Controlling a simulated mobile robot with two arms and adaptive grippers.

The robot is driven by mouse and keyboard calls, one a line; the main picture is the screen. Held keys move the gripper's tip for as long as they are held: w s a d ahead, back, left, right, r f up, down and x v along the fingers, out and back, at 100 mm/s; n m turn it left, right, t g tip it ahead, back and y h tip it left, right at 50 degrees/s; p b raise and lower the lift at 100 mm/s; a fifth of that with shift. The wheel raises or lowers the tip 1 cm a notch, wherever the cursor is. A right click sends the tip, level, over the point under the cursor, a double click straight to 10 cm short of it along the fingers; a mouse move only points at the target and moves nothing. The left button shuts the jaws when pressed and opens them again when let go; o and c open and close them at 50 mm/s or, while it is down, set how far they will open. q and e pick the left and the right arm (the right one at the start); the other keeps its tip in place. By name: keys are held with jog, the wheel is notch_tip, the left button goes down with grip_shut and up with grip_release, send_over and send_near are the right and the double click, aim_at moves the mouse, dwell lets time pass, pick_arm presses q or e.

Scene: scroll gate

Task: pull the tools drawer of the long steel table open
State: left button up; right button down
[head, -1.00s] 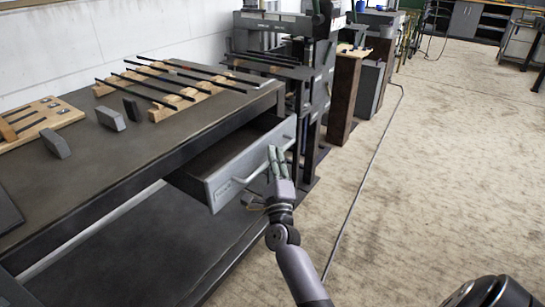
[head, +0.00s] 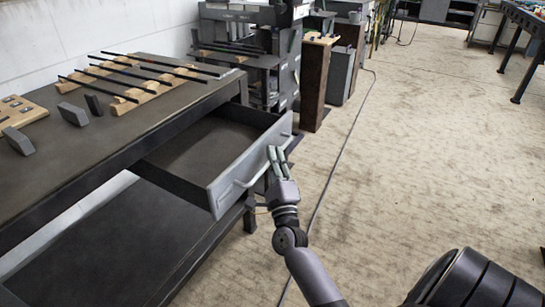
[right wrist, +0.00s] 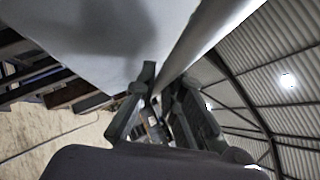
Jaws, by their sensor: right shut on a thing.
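The tools drawer (head: 226,158) of the long steel table (head: 75,155) stands well out from under the table top, and its inside looks empty. It has a light grey front with a bar handle (head: 252,177). My right gripper (head: 276,154) is shut on the handle at the drawer front. In the right wrist view the fingers (right wrist: 160,105) are at the handle bar (right wrist: 205,38), beside the pale drawer front (right wrist: 105,35). The exact finger contact is partly hidden. My left gripper is not in view.
Dark rods on wooden racks (head: 135,82), grey blocks (head: 73,113) and a wooden board (head: 18,112) lie on the table top. A dark machine (head: 285,60) and a brown post (head: 316,85) stand beyond the table. The floor (head: 430,150) to the right is mostly clear, with a cable along it.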

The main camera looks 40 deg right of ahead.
jog(key=c, duration=2)
grip_release()
jog(key=shift+o, duration=0.2)
jog(key=v, duration=1.2)
jog(key=shift+f, duration=0.1)
